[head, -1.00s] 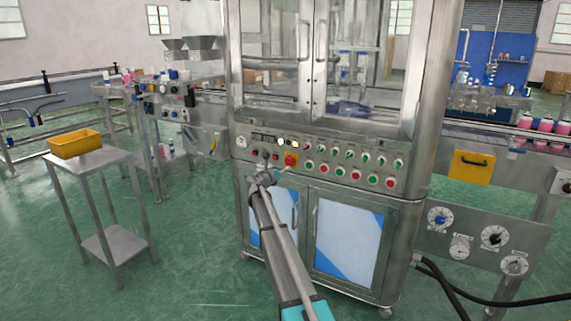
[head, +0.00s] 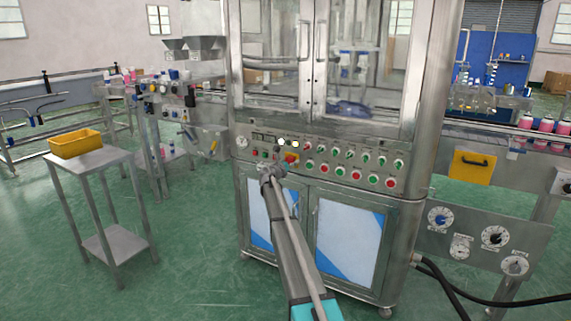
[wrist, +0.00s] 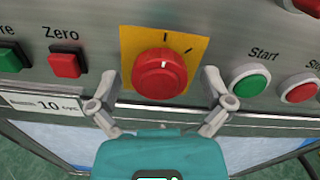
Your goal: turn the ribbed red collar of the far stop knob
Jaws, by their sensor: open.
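The stop knob (wrist: 160,73) is a round red knob with a white mark on its face, set on a yellow plate with black marks. In the head view the red knob (head: 291,158) is on the steel machine's front panel, partly covered by my gripper. My gripper (wrist: 160,87) is open in the wrist view. Its two grey fingers are to the left and right of the knob's lower part, with gaps on both sides. No finger visibly touches it. I cannot make out the ribs on the collar. My gripper (head: 275,165) is small in the head view.
A red Zero button (wrist: 65,61) is left of the knob and a green Start button (wrist: 249,80) is right of it, near the right finger. The control panel (head: 325,187) has several more buttons. A side table (head: 97,160) with a yellow bin (head: 75,143) stands left.

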